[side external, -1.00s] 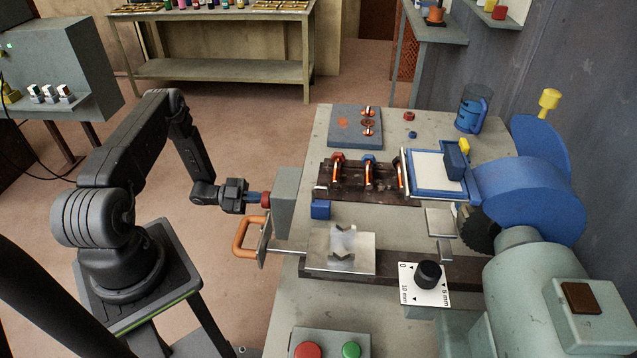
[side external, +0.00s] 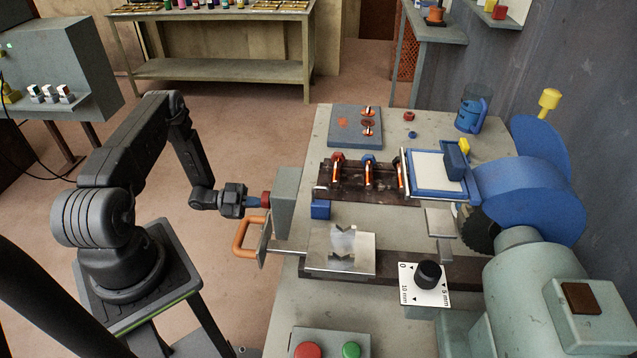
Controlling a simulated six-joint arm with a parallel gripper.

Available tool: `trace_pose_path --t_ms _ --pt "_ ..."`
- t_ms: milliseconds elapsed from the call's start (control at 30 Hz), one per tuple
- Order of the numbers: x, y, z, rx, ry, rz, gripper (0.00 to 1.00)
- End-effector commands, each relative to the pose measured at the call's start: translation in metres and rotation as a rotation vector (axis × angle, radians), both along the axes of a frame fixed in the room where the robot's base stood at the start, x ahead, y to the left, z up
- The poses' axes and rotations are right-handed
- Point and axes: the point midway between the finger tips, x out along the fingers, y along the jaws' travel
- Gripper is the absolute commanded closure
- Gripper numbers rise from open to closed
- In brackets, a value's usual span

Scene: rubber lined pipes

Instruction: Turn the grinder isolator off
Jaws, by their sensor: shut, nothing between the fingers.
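A grey box (side external: 287,203) stands at the left edge of the bench. A red knob (side external: 265,200) sticks out of its left face; it looks like the isolator switch, though no label can be read. The grinder (side external: 530,195), with blue guards and a dark toothed wheel, stands at the right.
An orange handle (side external: 246,235) on a metal plate sits just below my gripper. A sliding vice block (side external: 340,250), a black dial (side external: 428,274) and red and green buttons (side external: 328,350) lie toward the front.

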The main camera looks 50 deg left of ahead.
Motion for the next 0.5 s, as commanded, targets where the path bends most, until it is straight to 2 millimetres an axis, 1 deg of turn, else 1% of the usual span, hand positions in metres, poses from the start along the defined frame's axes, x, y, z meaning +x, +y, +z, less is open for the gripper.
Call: trace_pose_path --t_ms 33,367,500 --pt "-0.002 -0.018 -0.008 -0.008 0.026 -0.032 1.00" --pt "0.000 -0.014 -0.016 -0.008 0.026 -0.029 1.00" --pt "-0.008 -0.005 -0.015 -0.008 0.026 -0.027 1.00"
